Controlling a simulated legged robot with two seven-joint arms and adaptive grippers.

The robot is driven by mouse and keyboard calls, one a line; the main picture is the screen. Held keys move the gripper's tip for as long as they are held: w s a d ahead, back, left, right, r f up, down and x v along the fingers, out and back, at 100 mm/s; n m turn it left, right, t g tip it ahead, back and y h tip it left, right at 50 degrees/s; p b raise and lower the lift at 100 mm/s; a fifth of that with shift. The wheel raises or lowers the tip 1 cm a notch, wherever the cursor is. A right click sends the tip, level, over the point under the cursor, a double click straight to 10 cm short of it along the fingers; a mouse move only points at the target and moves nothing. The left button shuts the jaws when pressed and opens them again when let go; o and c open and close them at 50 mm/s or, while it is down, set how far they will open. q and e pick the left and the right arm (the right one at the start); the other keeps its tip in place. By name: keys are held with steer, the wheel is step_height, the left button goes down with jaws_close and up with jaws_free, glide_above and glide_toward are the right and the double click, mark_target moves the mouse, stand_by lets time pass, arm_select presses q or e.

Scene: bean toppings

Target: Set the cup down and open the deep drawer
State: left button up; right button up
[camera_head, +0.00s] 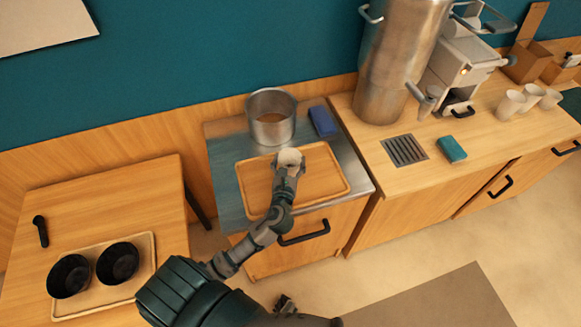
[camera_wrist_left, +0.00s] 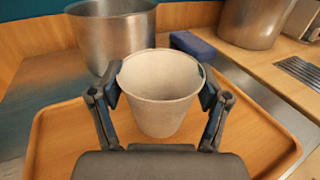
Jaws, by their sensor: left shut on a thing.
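A pale paper cup (camera_head: 289,157) is over the wooden tray on the steel-topped cabinet. My left gripper (camera_head: 288,170) is shut on it; in the left wrist view the fingers press on both sides of the upright cup (camera_wrist_left: 160,95), near its rim. I cannot tell whether the cup's base touches the tray (camera_wrist_left: 262,150). The cabinet's drawer (camera_head: 335,226) below is closed, with a black handle (camera_head: 304,233) partly beside my left arm. My right gripper (camera_head: 285,303) appears small at the bottom edge, its jaws unclear.
A steel pot (camera_head: 271,132) and a blue block (camera_head: 323,121) stand behind the tray. A tall steel urn (camera_head: 385,80), a machine (camera_head: 465,65) and white cups (camera_head: 510,104) are on the right counter. Black bowls (camera_head: 118,262) sit on a tray on the left table.

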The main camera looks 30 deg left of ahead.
mark_target(289, 174)
arm_select(q)
steer(key=f, duration=0.1)
steer(key=f+b, duration=0.1)
steer(key=f, duration=0.1)
steer(key=shift+a, duration=0.3)
steer(key=shift+d+f, duration=0.15)
steer(key=shift+f, duration=0.15)
steer(key=shift+d+r, duration=0.15)
steer(key=shift+d, duration=0.7)
steer(key=o, duration=1.3)
steer(key=shift+a, duration=0.2)
steer(key=shift+c, duration=0.2)
steer(key=shift+a+f, duration=0.25)
steer(key=shift+a, duration=0.25)
steer(key=shift+s+d+r, duration=0.15)
steer(key=shift+d, duration=0.05)
steer(key=v, duration=1.1)
steer(key=shift+d, duration=0.1)
steer(key=shift+s+d+r, duration=0.1)
steer(key=shift+s+d, duration=0.05)
steer(key=shift+s, duration=0.25)
arm_select(e)
steer(key=shift+w+a+r, duration=0.2)
steer(key=shift+w+r, duration=0.35)
steer(key=shift+w, duration=0.1)
steer(key=shift+w+a+r, duration=0.2)
steer(key=shift+w+r, duration=0.3)
steer(key=shift+w, duration=0.1)
steer(key=shift+s+f, duration=0.1)
steer(key=shift+s, duration=0.05)
